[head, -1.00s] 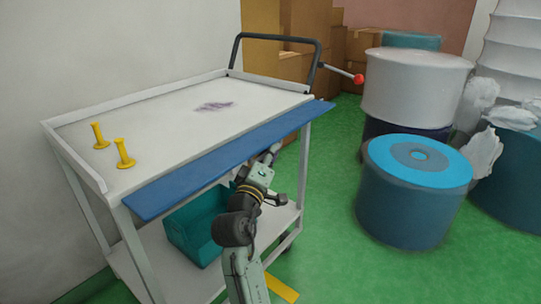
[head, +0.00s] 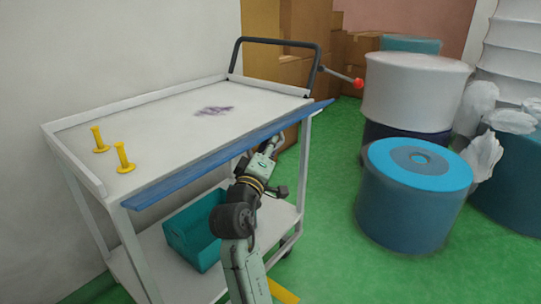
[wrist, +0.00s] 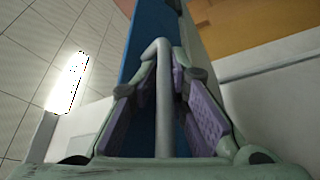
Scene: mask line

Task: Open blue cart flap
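The blue flap (head: 235,155) runs along the near long edge of the white cart (head: 165,125). In the head view it shows as a thin strip, almost edge-on. My gripper (head: 276,143) is at the flap's outer side, right of its middle. In the wrist view a grey bar handle (wrist: 164,95) lies between the purple-padded fingers of my gripper (wrist: 165,75), which close in on it near their tips. The blue flap (wrist: 155,20) fills the area behind the handle. The handle is hidden by my gripper in the head view.
Two yellow pegs (head: 122,157) and a dark stain (head: 213,110) are on the cart top. A teal bin (head: 195,230) sits on the lower shelf. A lever with a red knob (head: 359,83) sticks out near the push handle. A blue drum (head: 415,205) stands right, with green floor between.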

